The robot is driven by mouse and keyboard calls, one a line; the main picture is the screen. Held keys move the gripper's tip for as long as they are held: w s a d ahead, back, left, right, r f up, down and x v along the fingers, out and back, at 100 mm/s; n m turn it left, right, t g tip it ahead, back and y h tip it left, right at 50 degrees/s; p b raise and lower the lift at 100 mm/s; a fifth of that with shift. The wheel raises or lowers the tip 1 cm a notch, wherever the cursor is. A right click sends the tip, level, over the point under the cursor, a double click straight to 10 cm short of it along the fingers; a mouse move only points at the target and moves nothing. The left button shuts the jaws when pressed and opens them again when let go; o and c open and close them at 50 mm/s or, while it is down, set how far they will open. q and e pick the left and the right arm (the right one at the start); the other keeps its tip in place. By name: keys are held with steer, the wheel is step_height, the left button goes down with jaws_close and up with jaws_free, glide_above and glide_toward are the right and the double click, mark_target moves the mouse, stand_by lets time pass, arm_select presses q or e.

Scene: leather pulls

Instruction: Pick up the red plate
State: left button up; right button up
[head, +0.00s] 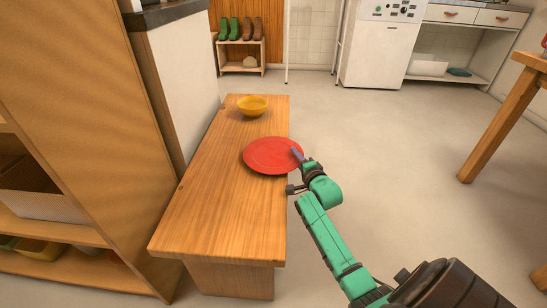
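The red plate (270,155) lies flat on the wooden bench, its right rim at or slightly over the bench's right edge. My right gripper (298,156) is at the plate's right rim, with a grey finger showing over the rim. The other finger is not clearly seen, so I cannot tell whether the gripper is closed on the rim. My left gripper is not in view.
The wooden bench (225,215) also holds a yellow bowl (252,106) beyond the plate. A wooden shelf unit (95,120) stands close on the left. A wooden table (500,115) is at the right. The floor right of the bench is clear.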

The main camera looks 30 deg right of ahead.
jaws_close()
steer(key=shift+f, duration=0.15)
stand_by(1.0)
